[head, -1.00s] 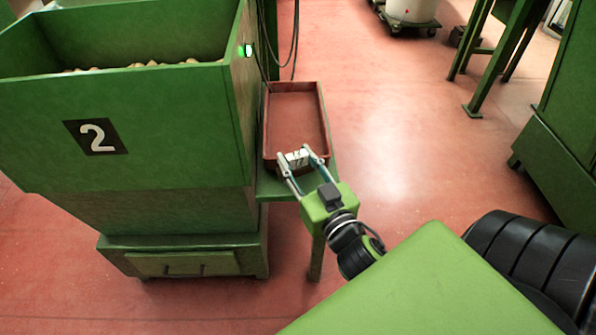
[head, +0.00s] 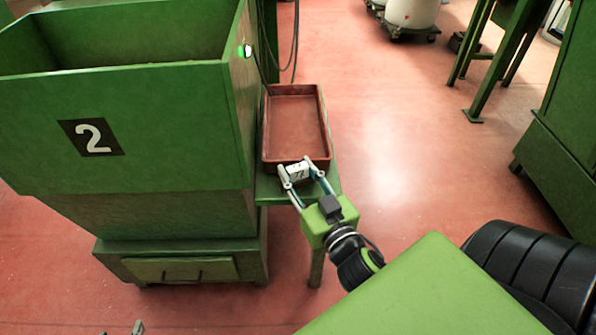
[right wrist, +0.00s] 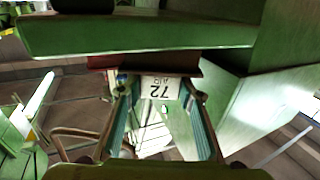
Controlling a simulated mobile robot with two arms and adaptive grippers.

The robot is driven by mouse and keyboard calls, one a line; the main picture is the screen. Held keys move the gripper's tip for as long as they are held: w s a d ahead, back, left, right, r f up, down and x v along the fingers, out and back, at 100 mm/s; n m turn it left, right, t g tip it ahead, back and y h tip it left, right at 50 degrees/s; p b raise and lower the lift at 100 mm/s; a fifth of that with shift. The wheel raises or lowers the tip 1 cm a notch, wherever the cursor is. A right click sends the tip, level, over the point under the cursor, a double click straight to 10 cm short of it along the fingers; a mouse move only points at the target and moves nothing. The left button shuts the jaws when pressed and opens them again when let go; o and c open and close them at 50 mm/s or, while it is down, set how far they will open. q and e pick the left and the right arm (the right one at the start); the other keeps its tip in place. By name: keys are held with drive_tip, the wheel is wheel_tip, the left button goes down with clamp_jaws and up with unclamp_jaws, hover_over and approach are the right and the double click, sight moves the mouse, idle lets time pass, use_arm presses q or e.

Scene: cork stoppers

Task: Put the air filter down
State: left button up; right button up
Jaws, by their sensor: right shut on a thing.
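The air filter, a small white block (head: 297,171) with dark print, is held between the fingertips of my right gripper (head: 304,172). In the right wrist view its white face (right wrist: 160,87) reads "72 AIR" upside down, between the two fingers of the right gripper (right wrist: 160,95). In the head view it is at the near end of a red-brown tray (head: 297,122), over the green stand (head: 268,190). I cannot tell whether it touches the stand. Small grey tips of my left gripper (head: 125,329) show at the bottom edge; their opening is unclear.
The tray looks empty. A large green bin marked 2 (head: 160,120) stands close on the left, with a green light (head: 245,51). Dark cables (head: 284,55) hang behind the tray. Open red floor (head: 400,150) lies to the right, with green machinery (head: 565,130) beyond.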

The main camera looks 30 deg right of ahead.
drive_tip(key=o, duration=1.1)
